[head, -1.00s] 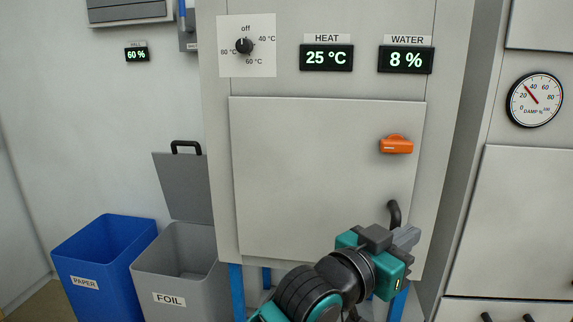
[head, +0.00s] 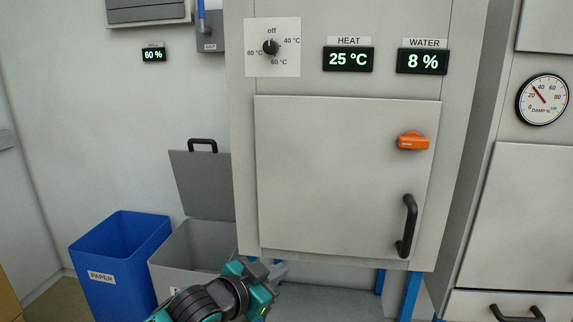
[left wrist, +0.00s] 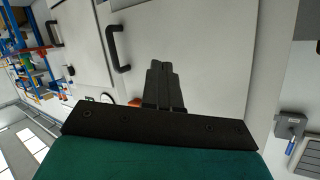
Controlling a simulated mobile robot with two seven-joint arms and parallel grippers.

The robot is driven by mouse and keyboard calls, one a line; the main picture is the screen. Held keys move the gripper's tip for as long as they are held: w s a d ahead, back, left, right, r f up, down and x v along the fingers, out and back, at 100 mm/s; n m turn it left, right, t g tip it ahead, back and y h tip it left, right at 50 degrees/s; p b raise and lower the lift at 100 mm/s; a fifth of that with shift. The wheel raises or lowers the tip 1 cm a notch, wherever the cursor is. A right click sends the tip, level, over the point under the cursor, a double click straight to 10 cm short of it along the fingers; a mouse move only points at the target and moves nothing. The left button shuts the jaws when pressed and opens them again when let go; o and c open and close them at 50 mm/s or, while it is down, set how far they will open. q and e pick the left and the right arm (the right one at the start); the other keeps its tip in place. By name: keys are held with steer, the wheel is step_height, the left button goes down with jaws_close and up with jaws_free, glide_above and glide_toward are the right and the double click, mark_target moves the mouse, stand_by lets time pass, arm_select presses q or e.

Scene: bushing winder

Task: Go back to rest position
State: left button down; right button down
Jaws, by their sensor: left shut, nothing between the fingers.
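My left gripper (head: 277,272) is low in the head view, below the lower left part of the cabinet door. It also shows in the left wrist view (left wrist: 162,66), with its two fingers together and nothing between them. The grey cabinet door (head: 340,175) is closed flush. Its black handle (head: 407,226) is to the right of the gripper and apart from it. My right gripper is not seen in either view.
A blue PAPER bin (head: 120,262) and a grey FOIL bin (head: 195,255) with its lid raised stand at the left, the FOIL bin close to my left arm. An orange latch (head: 413,141) sits on the cabinet door. The dial (head: 270,47) points to off.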

arm_select(q)
steer(key=w+a+f+y, duration=0.1)
steer(key=a+f+y, duration=0.1)
steer(key=a, duration=0.6)
steer(key=s+a+f+n+g+y, duration=0.1)
steer(key=s+a+f, duration=0.55)
steer(key=s, duration=0.25)
steer(key=s+a+f+n+y, duration=0.1)
steer(key=s+a+f+y, duration=0.1)
steer(key=s+a+f, duration=0.45)
steer(key=s+a+f+n+g+y, duration=0.1)
steer(key=s+a+f, duration=0.5)
steer(key=s, duration=0.4)
steer(key=d+f+n+t, duration=0.1)
steer(key=d+n, duration=0.4)
steer(key=d, duration=0.6)
steer(key=shift+d, duration=0.25)
steer(key=shift+s, duration=0.1)
